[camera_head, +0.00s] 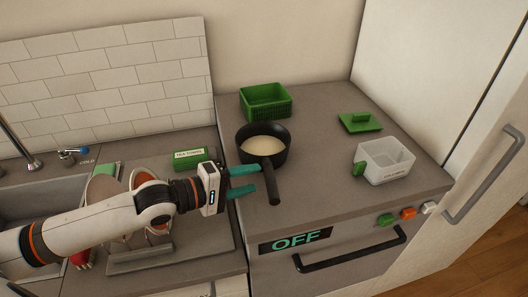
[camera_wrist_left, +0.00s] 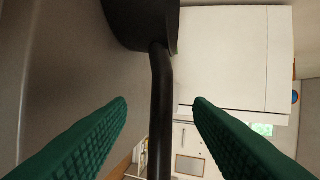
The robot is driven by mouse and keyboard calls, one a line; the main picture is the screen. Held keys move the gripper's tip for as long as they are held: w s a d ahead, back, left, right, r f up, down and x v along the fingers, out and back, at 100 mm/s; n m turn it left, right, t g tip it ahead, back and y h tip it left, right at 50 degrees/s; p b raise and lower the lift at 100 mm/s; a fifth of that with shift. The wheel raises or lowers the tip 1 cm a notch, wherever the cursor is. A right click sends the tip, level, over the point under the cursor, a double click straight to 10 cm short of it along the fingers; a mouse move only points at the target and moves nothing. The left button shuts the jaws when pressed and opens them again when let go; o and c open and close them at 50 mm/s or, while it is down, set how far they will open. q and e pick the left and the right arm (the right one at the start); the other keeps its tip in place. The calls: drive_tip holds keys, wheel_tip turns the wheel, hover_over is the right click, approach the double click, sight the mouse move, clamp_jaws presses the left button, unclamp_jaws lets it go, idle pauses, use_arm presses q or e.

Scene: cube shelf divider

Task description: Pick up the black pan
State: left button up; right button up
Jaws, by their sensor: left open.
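The black pan (camera_head: 251,154) stands on the grey counter near its left side, with pale cream-coloured contents inside. Its handle (camera_head: 270,186) points toward the front edge. My left gripper (camera_head: 257,181) is open, with green fingers, just left of the handle in the head view. In the left wrist view the handle (camera_wrist_left: 160,110) runs between the two spread fingers (camera_wrist_left: 160,102), with the pan body (camera_wrist_left: 140,22) at the top. No contact between fingers and handle shows. My right gripper is not in view.
A green basket (camera_head: 265,100) is behind the pan. A green lid (camera_head: 360,122) and a clear container (camera_head: 386,162) stand to the right. A green box (camera_head: 190,158) lies left, near dishes in a rack. Coloured knobs (camera_head: 408,214) and an oven handle (camera_head: 350,250) are on the front.

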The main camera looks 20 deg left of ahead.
sight(265, 174)
use_arm(q)
drive_tip(key=shift+x, duration=1.25)
drive_tip(key=shift+w+d+p, duration=0.25)
drive_tip(key=shift+p, duration=0.05)
drive_tip(key=shift+w+d, duration=0.15)
drive_tip(key=shift+w, duration=0.1)
drive_tip(key=p+x, duration=0.2)
drive_tip(key=x, duration=0.2)
drive_tip(key=shift+w+d+f, duration=0.2)
drive_tip(key=shift+s, duration=0.1)
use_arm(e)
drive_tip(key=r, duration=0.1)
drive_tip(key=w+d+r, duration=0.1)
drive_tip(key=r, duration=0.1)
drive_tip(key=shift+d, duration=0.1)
use_arm(q)
drive_tip(key=shift+a, duration=0.1)
drive_tip(key=c, duration=0.3)
clamp_jaws()
drive_tip(key=shift+r, duration=0.15)
